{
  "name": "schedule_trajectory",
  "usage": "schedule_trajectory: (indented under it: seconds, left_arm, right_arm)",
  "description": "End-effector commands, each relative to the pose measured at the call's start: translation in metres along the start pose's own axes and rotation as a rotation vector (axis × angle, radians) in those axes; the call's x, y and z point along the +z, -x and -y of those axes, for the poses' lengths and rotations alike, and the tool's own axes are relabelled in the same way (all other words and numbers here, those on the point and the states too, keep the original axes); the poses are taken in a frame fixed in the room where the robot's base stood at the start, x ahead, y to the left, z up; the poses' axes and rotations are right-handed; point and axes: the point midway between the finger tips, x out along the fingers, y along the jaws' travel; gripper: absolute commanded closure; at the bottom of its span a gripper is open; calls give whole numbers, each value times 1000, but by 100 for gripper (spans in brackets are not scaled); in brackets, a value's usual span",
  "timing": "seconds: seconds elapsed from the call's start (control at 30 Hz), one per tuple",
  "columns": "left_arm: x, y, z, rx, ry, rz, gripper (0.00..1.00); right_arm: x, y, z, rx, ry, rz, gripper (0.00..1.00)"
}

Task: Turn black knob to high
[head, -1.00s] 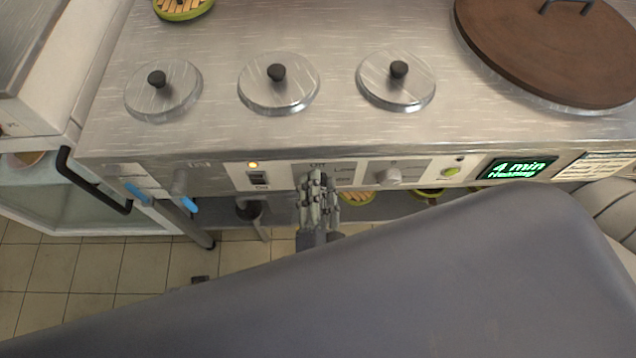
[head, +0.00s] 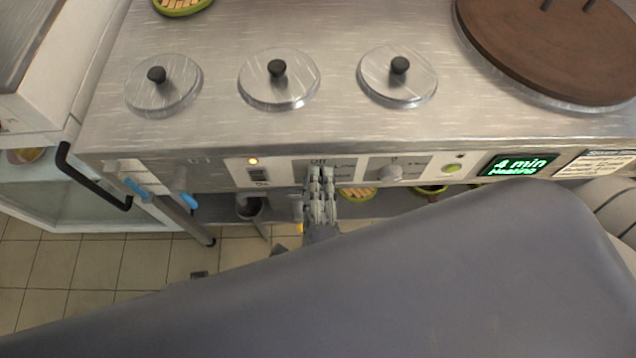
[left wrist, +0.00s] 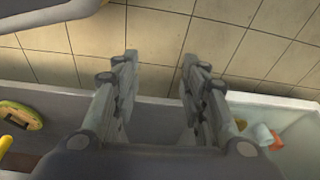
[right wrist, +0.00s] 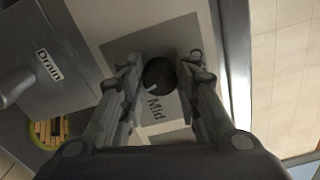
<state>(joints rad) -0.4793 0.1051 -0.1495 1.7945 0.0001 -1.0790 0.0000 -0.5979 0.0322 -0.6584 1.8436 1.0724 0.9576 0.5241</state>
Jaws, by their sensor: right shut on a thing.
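The black knob (right wrist: 158,74) sits on a grey plate of the front panel in the right wrist view. A short white pointer on it lies toward the "Mid" label (right wrist: 155,108). My right gripper (right wrist: 161,66) is shut on the knob, one finger on each side. In the head view my right gripper (head: 320,172) is at the panel just below the "Off" label (head: 318,161) and hides the knob. My left gripper (left wrist: 159,60) is open and empty in the left wrist view, above the tiled floor and a shelf.
A grey-white knob (head: 389,173), a green button (head: 451,168) and a display (head: 517,166) reading "4 min Heating" are right of the gripper. Blue-handled taps (head: 190,202) protrude farther left. Lidded pots (head: 279,82) line the steel top.

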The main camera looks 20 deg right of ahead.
Motion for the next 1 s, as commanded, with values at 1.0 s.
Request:
schedule_trajectory:
  seconds: [1.0]
  left_arm:
    - [-17, 30, 2, -3, 3, -21, 60]
  right_arm:
    - [0, 0, 0, 2, -291, 1, 94]
